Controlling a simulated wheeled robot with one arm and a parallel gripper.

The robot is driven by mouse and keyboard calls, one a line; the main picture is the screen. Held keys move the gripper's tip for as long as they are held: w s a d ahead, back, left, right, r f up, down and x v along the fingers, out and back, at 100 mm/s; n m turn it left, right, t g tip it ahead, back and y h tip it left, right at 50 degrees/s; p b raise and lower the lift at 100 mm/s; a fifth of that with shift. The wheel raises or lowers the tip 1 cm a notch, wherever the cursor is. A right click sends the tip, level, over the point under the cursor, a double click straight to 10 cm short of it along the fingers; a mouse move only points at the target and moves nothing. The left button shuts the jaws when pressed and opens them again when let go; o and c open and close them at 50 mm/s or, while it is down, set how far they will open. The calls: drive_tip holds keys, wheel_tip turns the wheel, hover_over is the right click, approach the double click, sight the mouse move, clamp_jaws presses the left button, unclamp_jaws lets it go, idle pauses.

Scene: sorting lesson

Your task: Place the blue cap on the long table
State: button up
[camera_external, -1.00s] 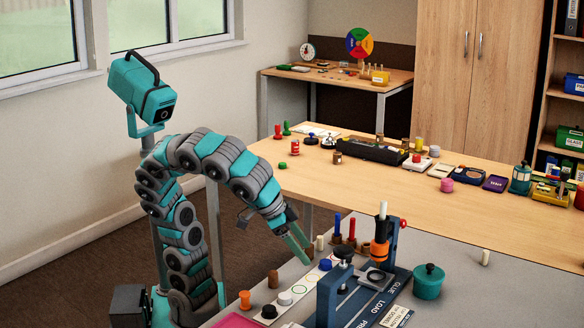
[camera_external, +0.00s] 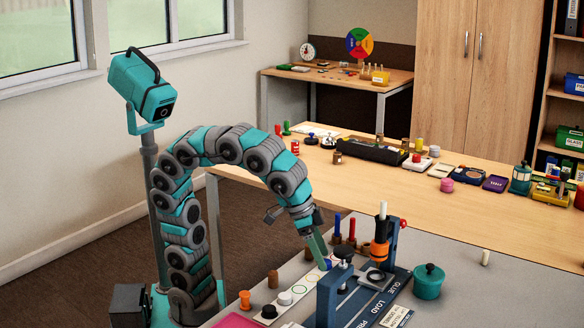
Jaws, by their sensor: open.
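The blue cap (camera_external: 327,264) sits on a white strip with coloured rings on the grey worktop, partly hidden by my fingers and the blue press. My gripper (camera_external: 322,257) points down at the cap with its jaws open. The fingertips are right at the cap; I cannot tell whether they touch it or stand around it. The long table (camera_external: 400,195) is the pale wooden one behind the grey worktop, with a broad bare stretch on its near side.
A blue press (camera_external: 330,295) stands close beside my gripper. An orange-and-blue glue stand (camera_external: 380,252) and a teal lidded pot (camera_external: 428,283) are to the right. A black cap (camera_external: 269,311) and a white cap (camera_external: 285,298) lie on the strip. Several items line the long table's far side.

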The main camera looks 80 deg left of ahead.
drive_tip(key=shift+w+d+f, duration=0.1)
drive_tip(key=shift+w+f, duration=0.05)
drive_tip(key=shift+f, duration=0.25)
clamp_jaws()
idle(0.4)
